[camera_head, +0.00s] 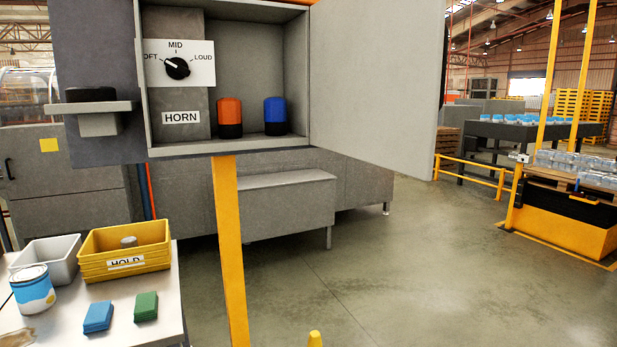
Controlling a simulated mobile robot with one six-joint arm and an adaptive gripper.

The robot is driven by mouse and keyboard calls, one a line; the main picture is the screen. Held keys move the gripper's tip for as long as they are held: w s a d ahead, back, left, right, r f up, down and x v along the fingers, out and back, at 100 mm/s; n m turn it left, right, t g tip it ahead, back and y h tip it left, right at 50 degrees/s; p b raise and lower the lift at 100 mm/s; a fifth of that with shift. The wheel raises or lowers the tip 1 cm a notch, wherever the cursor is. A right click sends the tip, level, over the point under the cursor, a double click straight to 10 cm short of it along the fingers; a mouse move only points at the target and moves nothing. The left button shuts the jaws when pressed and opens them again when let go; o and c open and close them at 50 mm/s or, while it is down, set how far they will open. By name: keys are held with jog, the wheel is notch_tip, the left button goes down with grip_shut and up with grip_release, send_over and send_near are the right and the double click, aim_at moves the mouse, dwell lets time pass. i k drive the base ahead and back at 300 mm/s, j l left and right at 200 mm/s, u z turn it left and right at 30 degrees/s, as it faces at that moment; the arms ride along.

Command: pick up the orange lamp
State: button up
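The orange lamp (230,112) has an orange upper part and a black base. It stands upright inside an open grey wall cabinet (262,147), on the cabinet floor left of its middle. A blue lamp (275,112) of similar shape stands to its right, with a gap between them. The cabinet door (375,85) is swung open to the right. My gripper is not seen in this view.
A dial panel (178,63) and a HORN label (181,118) sit left of the lamps. A yellow post (229,250) rises below the cabinet. A table at lower left holds a yellow HOLD bin (125,250), a grey bin (45,258), a can (32,289) and two sponges.

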aim_at(229, 109)
jog(key=l+u, duration=0.1)
jog(key=u, duration=0.3)
jog(key=i+l+u, duration=0.1)
jog(key=u, duration=0.3)
jog(key=l+u, duration=0.2)
jog(key=u, duration=0.2)
jog(key=l+u, duration=0.2)
jog(key=l, duration=0.5)
jog(key=l+u, duration=0.15)
jog(key=l, duration=0.5)
jog(key=k+l+u, duration=0.2)
jog(key=l, duration=0.45)
jog(key=j+z, duration=0.25)
jog(key=j, duration=0.25)
jog(key=j+z, duration=0.25)
jog(key=j, duration=0.2)
